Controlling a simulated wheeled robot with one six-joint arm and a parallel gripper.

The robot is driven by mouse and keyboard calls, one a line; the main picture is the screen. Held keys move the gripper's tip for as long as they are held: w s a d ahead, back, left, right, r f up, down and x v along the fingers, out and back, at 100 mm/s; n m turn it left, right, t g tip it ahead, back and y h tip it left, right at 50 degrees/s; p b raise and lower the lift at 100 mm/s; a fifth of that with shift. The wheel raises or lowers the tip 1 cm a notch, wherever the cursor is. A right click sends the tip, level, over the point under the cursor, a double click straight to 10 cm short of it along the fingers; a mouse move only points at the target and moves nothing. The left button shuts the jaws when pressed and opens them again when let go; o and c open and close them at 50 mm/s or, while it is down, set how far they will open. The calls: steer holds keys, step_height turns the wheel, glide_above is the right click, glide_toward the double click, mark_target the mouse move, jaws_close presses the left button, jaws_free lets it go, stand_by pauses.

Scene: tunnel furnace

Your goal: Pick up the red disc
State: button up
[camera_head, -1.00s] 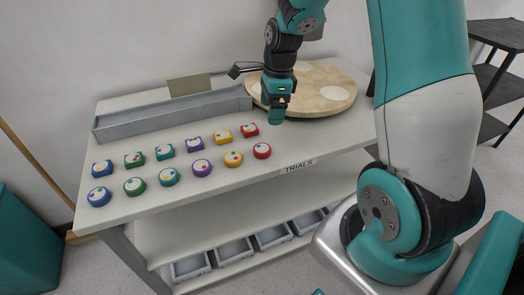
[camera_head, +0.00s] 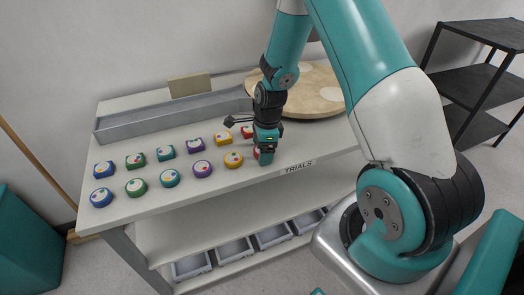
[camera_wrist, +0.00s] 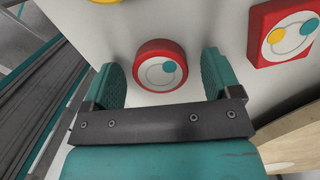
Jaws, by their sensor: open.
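The red disc (camera_wrist: 160,66) has a white round top with a teal dot and lies on the table near its front edge. In the head view it is the front-row piece at the right end, and only a sliver of it (camera_head: 256,153) shows beside my gripper (camera_head: 264,159). In the wrist view my gripper (camera_wrist: 165,82) is open, with one teal finger on each side of the disc. The fingers look apart from the disc. How high the fingertips are above the table is hard to tell.
A red square piece (camera_wrist: 288,32) lies close by, behind the disc. A yellow disc (camera_head: 233,160) lies to its left, with several coloured pieces beyond. A round wooden board (camera_head: 312,92) and a grey trough (camera_head: 170,122) are at the back of the table (camera_head: 140,208).

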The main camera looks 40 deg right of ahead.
steer(key=c, duration=1)
steer(key=shift+c, duration=0.2)
